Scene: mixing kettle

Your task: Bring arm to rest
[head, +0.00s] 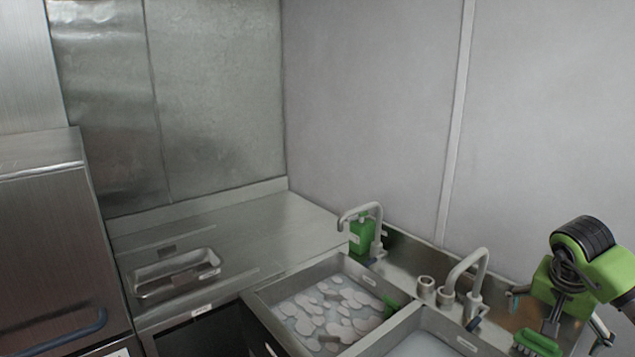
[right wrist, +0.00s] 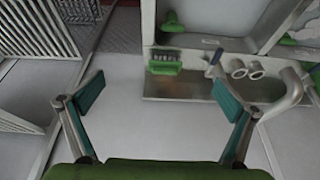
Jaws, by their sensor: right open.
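My right gripper (head: 558,310) is at the right side of the head view, above the right end of the sink unit. In the right wrist view its two fingers (right wrist: 160,95) are spread wide with nothing between them. A green brush (head: 537,342) lies near the sink's right end, below the gripper. It also shows in the right wrist view (right wrist: 163,62), beyond the fingertips and apart from them. My left gripper is not in view.
A sink basin (head: 262,297) holds several pale round pieces in water. Two taps (head: 378,225) (head: 468,270) and a green bottle (head: 361,238) stand along its back. A metal tray (head: 150,291) sits on the left counter (head: 235,225). Walls close off the back.

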